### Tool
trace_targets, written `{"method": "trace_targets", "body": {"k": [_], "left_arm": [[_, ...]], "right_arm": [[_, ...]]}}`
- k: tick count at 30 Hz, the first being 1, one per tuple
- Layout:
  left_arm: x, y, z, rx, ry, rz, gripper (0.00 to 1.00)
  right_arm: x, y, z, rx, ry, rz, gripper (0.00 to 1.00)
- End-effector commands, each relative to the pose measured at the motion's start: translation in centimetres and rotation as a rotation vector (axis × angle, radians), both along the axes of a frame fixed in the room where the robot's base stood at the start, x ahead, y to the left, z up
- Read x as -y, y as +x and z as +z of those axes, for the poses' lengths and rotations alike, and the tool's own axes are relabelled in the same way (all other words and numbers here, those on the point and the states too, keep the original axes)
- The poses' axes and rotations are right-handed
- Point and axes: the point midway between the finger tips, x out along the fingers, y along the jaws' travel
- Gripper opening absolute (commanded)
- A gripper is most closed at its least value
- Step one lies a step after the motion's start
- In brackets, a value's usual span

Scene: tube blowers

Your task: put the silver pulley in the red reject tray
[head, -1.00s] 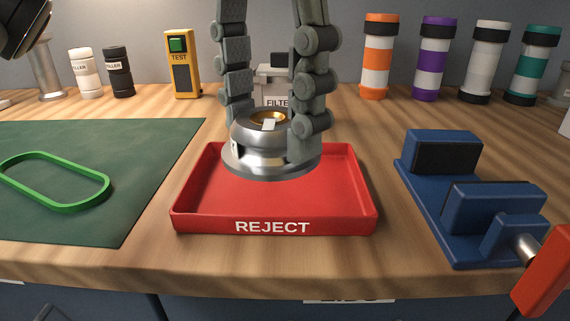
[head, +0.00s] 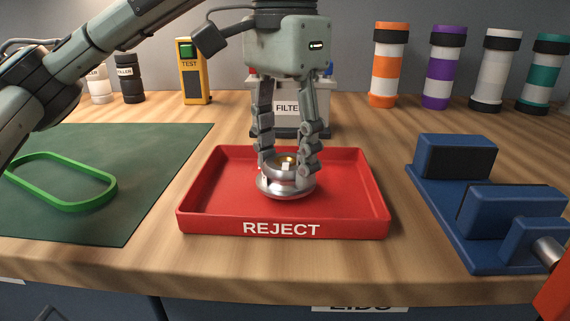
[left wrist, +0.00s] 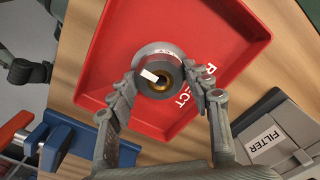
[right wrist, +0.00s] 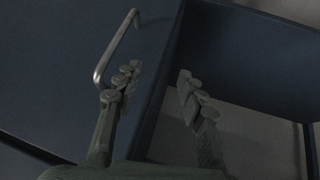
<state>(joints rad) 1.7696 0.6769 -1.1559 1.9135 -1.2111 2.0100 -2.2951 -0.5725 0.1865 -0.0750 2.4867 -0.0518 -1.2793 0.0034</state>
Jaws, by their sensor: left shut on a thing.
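The silver pulley (head: 286,188) has a wide flange and a brass-coloured centre. It is inside the outline of the red reject tray (head: 200,221), near its middle. It looks at or close to the tray floor; contact is not certain. My left gripper (head: 287,160) comes down from above and is shut on the pulley, one finger on each side. The left wrist view shows the pulley (left wrist: 158,62) between the fingertips over the tray (left wrist: 235,25). My right gripper (right wrist: 157,87) is open and empty, in front of dark blue cabinet panels.
A filter box (head: 318,92) stands behind the tray. A blue vise (head: 470,200) is at right. A green belt (head: 62,205) lies on a dark green mat (head: 150,160) at left. A yellow tester (head: 194,85) and several striped tubes line the back.

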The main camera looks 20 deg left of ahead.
Motion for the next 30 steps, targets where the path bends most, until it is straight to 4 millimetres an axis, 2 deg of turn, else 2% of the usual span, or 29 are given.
{"method": "trace_targets", "body": {"k": [4,20,21,25,30], "left_arm": [[0.0,0.0,-0.8,0.002,-0.001,0.002,0.12],[0.0,0.0,-1.1,0.003,-0.001,0.002,0.12],[0.0,0.0,-1.1,0.002,-0.001,0.001,0.54],[0.0,0.0,-1.1,0.002,-0.001,0.001,0.7],[0.0,0.0,-1.1,0.002,-0.001,0.001,0.7]], "right_arm": [[-0.9,0.9,0.5,0.051,0.018,0.017,0.4],[-1.3,1.5,0.8,0.082,0.027,0.027,0.4],[-1.4,1.5,0.9,0.084,0.028,0.028,0.4],[-1.4,1.5,0.9,0.083,0.027,0.027,0.4],[-1.3,1.5,0.8,0.082,0.027,0.027,0.4]]}}
